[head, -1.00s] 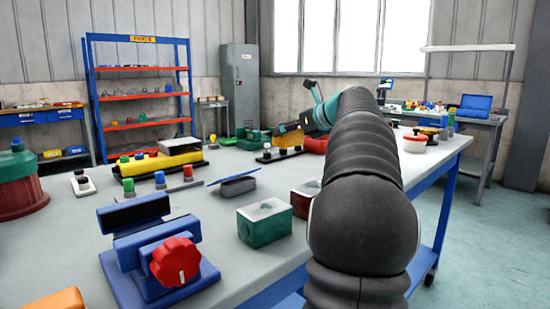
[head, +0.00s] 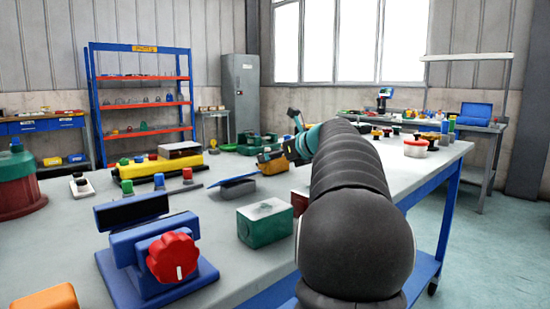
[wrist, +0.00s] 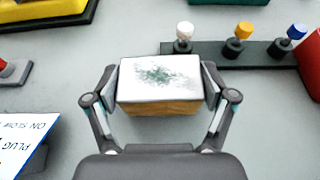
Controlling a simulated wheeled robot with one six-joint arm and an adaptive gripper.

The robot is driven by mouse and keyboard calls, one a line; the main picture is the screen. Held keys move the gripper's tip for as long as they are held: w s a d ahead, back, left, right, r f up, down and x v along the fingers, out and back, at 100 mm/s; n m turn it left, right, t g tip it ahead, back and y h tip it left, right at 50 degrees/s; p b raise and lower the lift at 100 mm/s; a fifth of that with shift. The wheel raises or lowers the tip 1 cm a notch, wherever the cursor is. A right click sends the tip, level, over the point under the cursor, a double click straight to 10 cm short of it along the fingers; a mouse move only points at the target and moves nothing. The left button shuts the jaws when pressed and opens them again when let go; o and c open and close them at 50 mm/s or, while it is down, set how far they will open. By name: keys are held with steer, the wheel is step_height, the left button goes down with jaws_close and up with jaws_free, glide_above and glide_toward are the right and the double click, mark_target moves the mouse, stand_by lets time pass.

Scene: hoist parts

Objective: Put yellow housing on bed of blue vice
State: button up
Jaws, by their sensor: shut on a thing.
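The yellow housing (wrist: 160,90) is a block with a pale, green-speckled top and orange-yellow sides. My gripper (wrist: 161,88) is shut on it, one finger on each side, in the wrist view. In the head view the housing (head: 271,163) shows partly beside my gripper (head: 280,155), over the far middle of the table. The blue vice (head: 158,258) stands at the near left in the head view, with a black-faced jaw and a red knob. The vice is well nearer than my gripper, and its bed is partly hidden by its own parts.
A green block (head: 265,224) stands right of the vice, with a dark red block (head: 299,200) mostly hidden behind my arm. A grey bin with a blue plate (head: 237,186) lies between the vice and my gripper. A knobbed rail (wrist: 230,52) is just beyond the housing.

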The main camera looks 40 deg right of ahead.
steer(key=shift+f, duration=0.1)
steer(key=o, duration=1.1)
steer(key=shift+o, duration=0.9)
